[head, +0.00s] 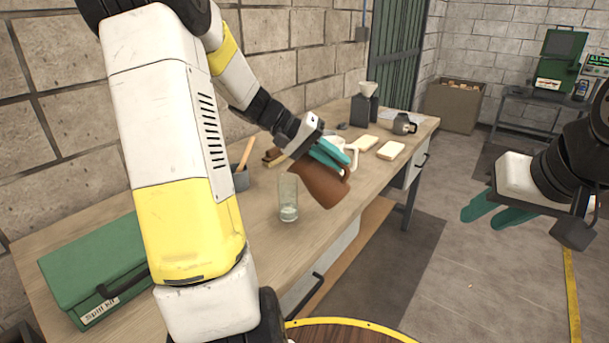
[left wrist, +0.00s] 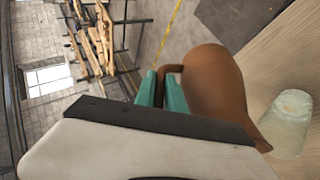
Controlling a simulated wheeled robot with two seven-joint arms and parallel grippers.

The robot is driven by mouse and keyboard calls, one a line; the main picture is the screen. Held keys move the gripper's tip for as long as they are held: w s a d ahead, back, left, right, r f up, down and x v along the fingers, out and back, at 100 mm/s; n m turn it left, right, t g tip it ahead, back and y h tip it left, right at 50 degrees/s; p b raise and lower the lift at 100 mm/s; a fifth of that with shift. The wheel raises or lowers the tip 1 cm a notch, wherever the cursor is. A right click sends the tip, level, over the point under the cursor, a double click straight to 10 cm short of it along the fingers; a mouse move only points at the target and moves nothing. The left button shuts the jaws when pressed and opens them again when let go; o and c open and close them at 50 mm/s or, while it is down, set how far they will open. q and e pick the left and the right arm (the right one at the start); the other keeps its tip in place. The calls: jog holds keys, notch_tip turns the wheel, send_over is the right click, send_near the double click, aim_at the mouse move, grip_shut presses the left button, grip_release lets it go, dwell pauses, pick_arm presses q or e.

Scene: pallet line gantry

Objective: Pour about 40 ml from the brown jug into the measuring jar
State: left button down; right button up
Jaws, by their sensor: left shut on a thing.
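The brown jug (head: 322,184) is held tilted above the bench, its mouth end toward the measuring jar. My left gripper (head: 333,153) is shut on the jug's handle. In the left wrist view the teal fingers (left wrist: 163,90) close around the handle of the brown jug (left wrist: 215,85). The clear measuring jar (head: 288,198) stands upright on the bench, just left of the jug. Something pale shows in its bottom; I cannot read a level. The jar (left wrist: 288,125) also shows in the left wrist view. No stream is visible. My right gripper (head: 480,216) is open and empty, away from the bench.
The wooden bench (head: 262,235) carries a green spill kit case (head: 92,265) at the near left. A grey pot with a wooden tool (head: 241,178) stands behind the jar. Pale blocks (head: 390,150), a grey mug (head: 403,124) and a dark stand (head: 364,108) are further back.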

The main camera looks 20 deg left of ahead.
aim_at(348, 175)
pick_arm(q)
jog(key=shift+w+a+r+n+h, duration=0.15)
jog(key=shift+a+r+h, duration=0.2)
jog(key=shift+r, duration=0.2)
jog(key=shift+s+a+r+n+h, duration=0.1)
jog(key=shift+a+r+h, duration=0.2)
jog(key=shift+r+h, duration=0.2)
jog(key=shift+w+a+r+n+h, duration=0.15)
jog(key=shift+a+r+h, duration=0.2)
jog(key=shift+r, duration=0.2)
dwell(1.0)
jog(key=shift+s+d, duration=0.2)
jog(key=shift+d, duration=0.45)
jog(key=shift+a+r+h, duration=0.15)
jog(key=shift+r+h, duration=0.15)
jog(key=shift+h, duration=0.1)
dwell(1.4)
jog(key=d+f+y, duration=0.2)
jog(key=f, duration=0.1)
jog(key=s+d+f+m+y, duration=0.1)
jog(key=f+y, duration=0.1)
jog(key=shift+d+f, duration=0.15)
jog(key=shift+d, duration=0.05)
jog(key=shift+w+a+f, duration=0.1)
jog(key=shift+f, duration=0.15)
jog(key=shift+d+f+y, duration=0.2)
jog(key=shift+f+y, duration=0.3)
jog(key=shift+y, duration=0.2)
jog(key=shift+d+f, duration=0.1)
dwell(0.8)
